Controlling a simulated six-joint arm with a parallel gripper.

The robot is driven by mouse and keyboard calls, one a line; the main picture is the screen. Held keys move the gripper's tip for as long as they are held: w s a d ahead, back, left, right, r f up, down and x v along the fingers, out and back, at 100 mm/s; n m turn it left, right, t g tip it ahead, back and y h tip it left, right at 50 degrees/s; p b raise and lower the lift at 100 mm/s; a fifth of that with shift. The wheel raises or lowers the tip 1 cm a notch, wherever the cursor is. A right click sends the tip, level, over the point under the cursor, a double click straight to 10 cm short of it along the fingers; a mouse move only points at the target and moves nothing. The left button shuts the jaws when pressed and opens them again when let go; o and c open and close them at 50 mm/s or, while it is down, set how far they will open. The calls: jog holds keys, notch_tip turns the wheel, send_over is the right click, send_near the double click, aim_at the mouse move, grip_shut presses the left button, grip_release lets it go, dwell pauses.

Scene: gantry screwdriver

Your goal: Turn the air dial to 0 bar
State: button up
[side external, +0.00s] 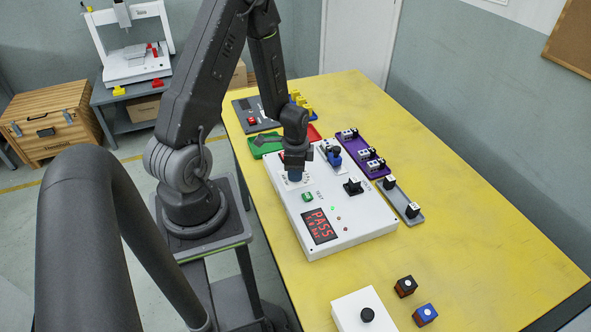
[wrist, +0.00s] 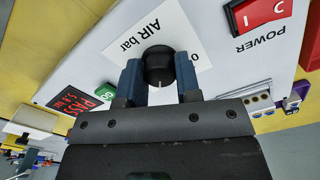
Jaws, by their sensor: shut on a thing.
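The air dial (wrist: 158,64) is a round black knob on the white test box, beside a white label (wrist: 150,32) reading "AIR bar". A light pointer line shows on the knob's edge facing my gripper. Part of a scale mark, seemingly "0", shows right of the knob; the rest of the scale is hidden. My gripper (wrist: 160,76) has its two blue fingers shut on the dial, one on each side. In the side view my gripper (side external: 294,173) points down onto the white box (side external: 350,237) and hides the dial.
The box carries a red power switch (wrist: 262,14), a green button (side external: 307,197), a display (side external: 319,226) reading PASS, and a black connector (side external: 352,186). A blue-handled part (side external: 333,154) stands near my gripper. Purple (side external: 366,154) and grey (side external: 401,202) holders lie right. The yellow table's (side external: 490,225) right side is clear.

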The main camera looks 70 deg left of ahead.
jog(key=n, duration=0.4)
jog(key=shift+n, duration=0.4)
jog(key=n, duration=0.4)
jog(key=shift+n, duration=0.3)
jog(key=n, duration=0.5)
jog(key=shift+n, duration=2.4)
jog(key=o, duration=0.9)
notch_tip(320, 180, up, 14)
jog(key=shift+f, duration=0.1)
